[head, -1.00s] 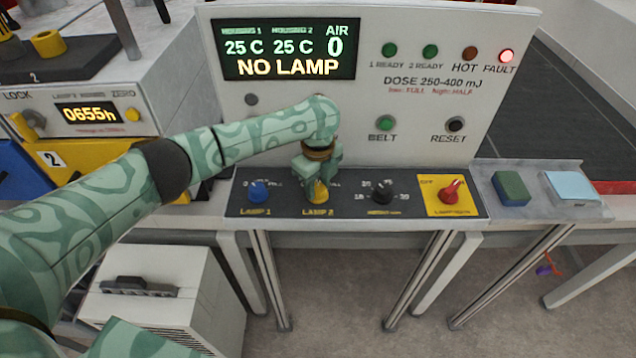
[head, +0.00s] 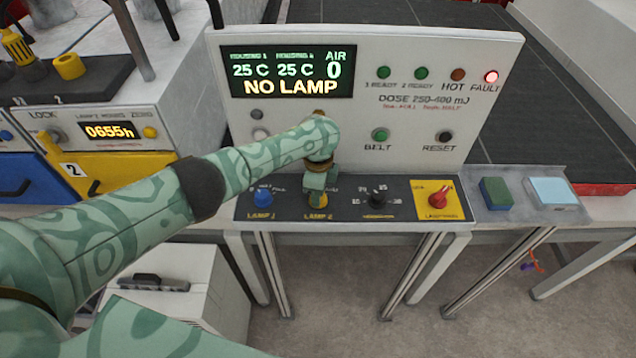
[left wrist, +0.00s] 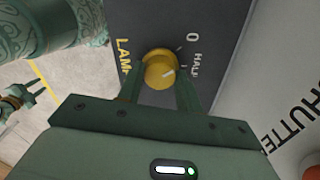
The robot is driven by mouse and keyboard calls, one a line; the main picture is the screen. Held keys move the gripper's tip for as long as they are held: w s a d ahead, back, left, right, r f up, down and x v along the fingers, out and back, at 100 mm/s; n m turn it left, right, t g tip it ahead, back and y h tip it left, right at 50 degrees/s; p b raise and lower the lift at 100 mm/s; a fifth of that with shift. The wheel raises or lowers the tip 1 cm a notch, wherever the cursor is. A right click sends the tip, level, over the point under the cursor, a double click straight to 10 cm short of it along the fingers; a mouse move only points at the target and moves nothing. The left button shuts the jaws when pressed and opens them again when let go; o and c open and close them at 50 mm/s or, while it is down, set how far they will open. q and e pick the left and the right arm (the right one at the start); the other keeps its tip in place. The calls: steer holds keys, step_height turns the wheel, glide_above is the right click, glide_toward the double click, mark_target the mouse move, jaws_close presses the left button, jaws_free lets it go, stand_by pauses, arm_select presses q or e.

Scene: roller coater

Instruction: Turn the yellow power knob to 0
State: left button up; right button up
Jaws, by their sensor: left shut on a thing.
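The yellow power knob (head: 318,204) sits on the dark lower panel above the LAMP 2 label. It also shows in the left wrist view (left wrist: 158,62), with the 0 and HALF marks to its right. A short white pointer line on it runs roughly rightward, not at the 0; its exact setting is hard to read. My left gripper (head: 318,192) reaches down from above and is shut on the knob, one finger on each side (left wrist: 160,82). A green gripper, which seems to be my right one (left wrist: 38,93), shows at the left of the wrist view, fingers apart and empty.
A blue knob (head: 263,197) is left of the yellow one; a black knob (head: 377,195) and a red knob (head: 438,199) are right. The display (head: 287,72) reads NO LAMP and the FAULT light (head: 491,77) glows red. The upright panel stands close behind.

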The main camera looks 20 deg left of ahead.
arm_select(q)
steer(key=shift+n+p, duration=0.65)
steer(key=shift+n, duration=0.45)
steer(key=o, duration=1)
step_height(320, 180, up, 16)
steer(key=p, duration=0.6)
steer(key=shift+r, duration=0.15)
